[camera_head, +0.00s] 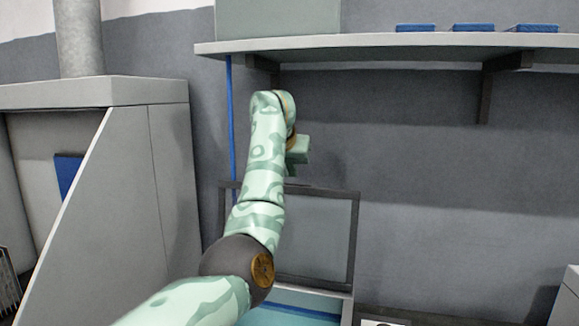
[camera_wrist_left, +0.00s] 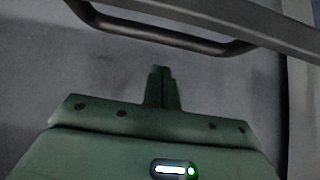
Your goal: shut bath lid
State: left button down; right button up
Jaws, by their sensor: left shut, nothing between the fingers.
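The bath lid (camera_head: 322,236), a see-through panel in a dark frame, stands raised behind the bath in the head view. The bath (camera_head: 300,303) shows below it as a pale-rimmed tank with teal inside, partly hidden by my left arm. My left gripper (camera_head: 298,152) is above the lid's top edge, its fingers hard to make out there. In the left wrist view the fingers (camera_wrist_left: 162,75) are together and empty. Beyond the fingertips are a dark bar handle (camera_wrist_left: 165,40) and a grey frame bar (camera_wrist_left: 245,22), with a visible gap to them. My right gripper is out of view.
A grey shelf (camera_head: 400,43) with several blue items and a large box (camera_head: 277,18) runs above the gripper. A grey hood-like cabinet (camera_head: 140,190) stands on the left. The wall right of the lid is clear.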

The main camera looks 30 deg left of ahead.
pick_arm(q)
jog(key=shift+s+d+f+p, duration=0.1)
jog(key=shift+s+d+f, duration=0.05)
jog(key=shift+s, duration=0.4)
jog(key=shift+s+d+f+p, duration=0.1)
jog(key=shift+s+f, duration=0.1)
jog(key=shift+s, duration=0.35)
jog(key=shift+s+d+f+p, duration=0.1)
jog(key=shift+s+d+f, duration=0.05)
jog(key=shift+s, duration=0.4)
